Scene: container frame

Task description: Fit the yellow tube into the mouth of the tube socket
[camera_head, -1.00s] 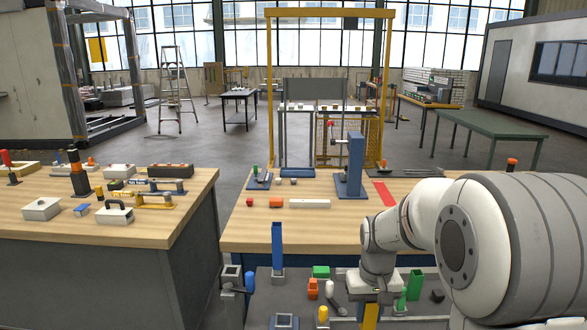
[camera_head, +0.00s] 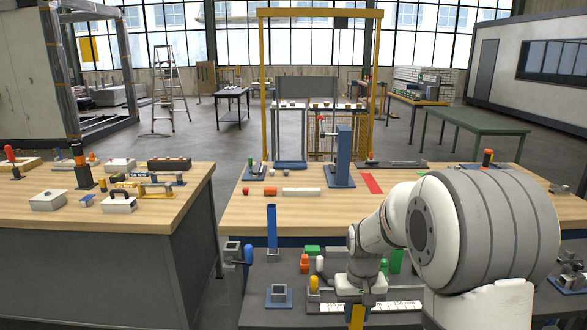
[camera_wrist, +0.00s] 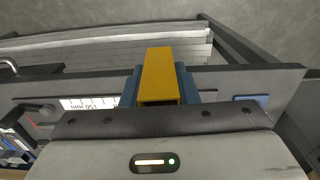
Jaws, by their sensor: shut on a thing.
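The yellow tube (camera_head: 357,316) is square in section. It is held by my gripper (camera_head: 359,300) and points down in the head view. In the wrist view the yellow tube (camera_wrist: 160,75) lies between the two blue-grey fingers of my gripper (camera_wrist: 160,88), which are shut on it. A small grey square holder with an open top on a blue plate, which looks like the tube socket (camera_head: 278,293), stands left of my gripper on the low dark surface. The tube and this socket are apart.
A white ruler strip (camera_head: 335,308) lies close by my gripper. A tall blue post (camera_head: 272,228) stands behind the socket. Orange and green pieces (camera_head: 312,250) lie near the arm. The wooden bench (camera_head: 270,215) rises behind. A second bench (camera_head: 110,220) stands left.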

